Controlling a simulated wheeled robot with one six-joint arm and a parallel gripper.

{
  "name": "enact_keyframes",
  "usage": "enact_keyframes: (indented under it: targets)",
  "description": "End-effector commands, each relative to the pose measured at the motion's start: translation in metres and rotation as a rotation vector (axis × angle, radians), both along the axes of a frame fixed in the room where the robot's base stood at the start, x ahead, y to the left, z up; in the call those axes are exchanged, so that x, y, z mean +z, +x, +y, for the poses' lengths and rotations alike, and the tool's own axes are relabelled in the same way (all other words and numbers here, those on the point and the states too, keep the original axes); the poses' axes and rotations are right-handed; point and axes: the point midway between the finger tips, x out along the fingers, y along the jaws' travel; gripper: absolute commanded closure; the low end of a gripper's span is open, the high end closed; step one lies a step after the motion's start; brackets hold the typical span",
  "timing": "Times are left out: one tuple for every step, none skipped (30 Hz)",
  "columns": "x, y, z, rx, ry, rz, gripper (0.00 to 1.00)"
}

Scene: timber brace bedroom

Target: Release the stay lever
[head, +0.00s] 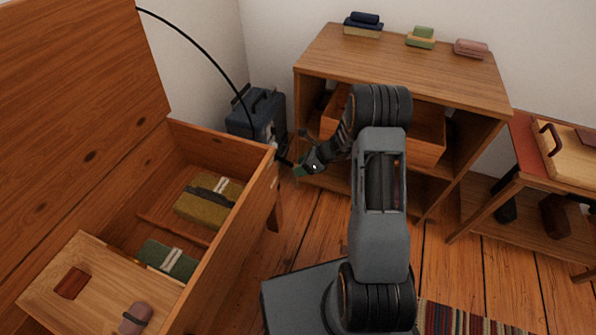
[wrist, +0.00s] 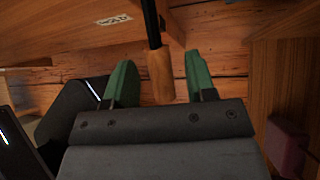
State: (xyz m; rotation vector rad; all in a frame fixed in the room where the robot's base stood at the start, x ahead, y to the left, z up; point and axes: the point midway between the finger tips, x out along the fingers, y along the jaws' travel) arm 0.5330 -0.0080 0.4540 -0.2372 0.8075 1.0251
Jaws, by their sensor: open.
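The stay lever shows in the wrist view as a dark rod with a wooden grip (wrist: 160,78) at its end. My gripper (wrist: 159,72) is open, with one green finger on each side of the grip. Gaps show between the grip and both fingers, wider on the right. In the head view my gripper (head: 301,168) is at the chest's right corner, where the lever is small and mostly unclear. A thin black curved stay (head: 205,52) runs from the raised lid (head: 70,90) towards that corner. A label reading HOLD (wrist: 115,20) is on the wood nearby.
The open wooden chest (head: 232,258) holds a tray (head: 95,268) and strapped bundles. A dark blue suitcase (head: 262,112) stands behind its corner. A shelf unit (head: 400,70) is behind my arm, with a low bench (head: 508,190) at right. Some floor (head: 455,270) is clear.

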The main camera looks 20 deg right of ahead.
Motion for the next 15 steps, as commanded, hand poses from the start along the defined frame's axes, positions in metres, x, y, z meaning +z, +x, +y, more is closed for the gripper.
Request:
enact_keyframes:
  targets:
    - [-0.0058,0.0016,0.0039,0.001,0.0,0.0,0.49]
    - [-0.0074,0.0022,0.0058,0.001,0.0,0.0,0.49]
    - [-0.0093,0.003,0.0079,0.001,0.0,0.0,0.49]
    - [-0.0104,0.0034,0.0091,0.001,0.0,0.0,0.49]
    - [-0.0112,0.0039,0.0101,0.001,0.0,0.0,0.49]
    - [-0.0121,0.0043,0.0111,0.001,0.0,0.0,0.49]
    - [-0.0126,0.0046,0.0117,0.001,0.0,0.0,0.49]
    - [-0.0129,0.0048,0.0122,0.001,0.0,0.0,0.49]
    - [-0.0131,0.005,0.0126,0.001,0.0,0.001,0.49]
    - [-0.0133,0.0051,0.0129,0.001,0.0,0.001,0.49]
    - [-0.0133,0.0052,0.013,0.0,0.0,0.0,0.49]
    - [-0.0132,0.0052,0.0131,0.0,0.0,0.0,0.49]
    - [-0.0132,0.0052,0.0131,0.0,0.0,0.0,0.49]
    - [-0.0132,0.0052,0.0131,0.0,0.0,0.0,0.49]
    - [-0.0131,0.0052,0.013,0.0,0.0,0.0,0.49]
